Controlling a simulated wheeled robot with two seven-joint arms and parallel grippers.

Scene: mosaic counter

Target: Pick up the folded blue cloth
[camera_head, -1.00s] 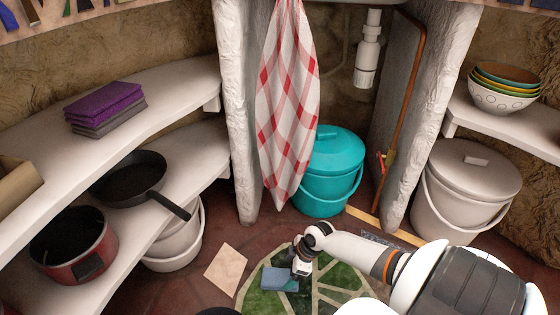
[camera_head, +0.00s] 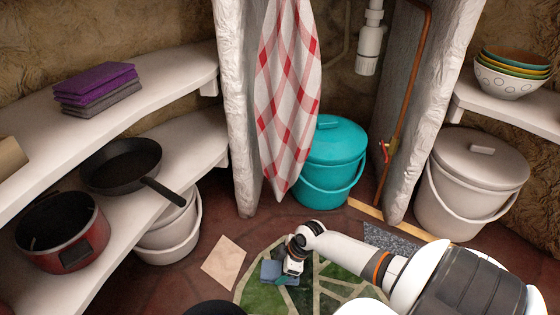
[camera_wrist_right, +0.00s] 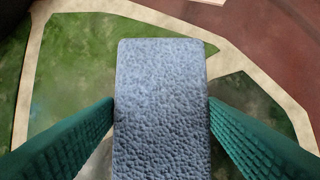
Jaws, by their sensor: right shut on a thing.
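The folded blue cloth (camera_head: 271,270) is at the green mosaic part of the floor in the head view. In the right wrist view the cloth (camera_wrist_right: 162,105) is a blue-grey, rough-textured block between two green fingers. My right gripper (camera_head: 289,277) points down and is shut on the cloth, with a finger on each side of it (camera_wrist_right: 162,125). I cannot tell whether the cloth touches the floor or hangs just above it. My left gripper is not in view.
A beige tile (camera_head: 223,262) lies left of the cloth. A teal lidded bucket (camera_head: 332,160) and a hanging checked towel (camera_head: 288,100) are behind. Shelves with a red pot (camera_head: 62,240) and a black pan (camera_head: 120,165) are at left. A white bucket (camera_head: 470,185) stands at right.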

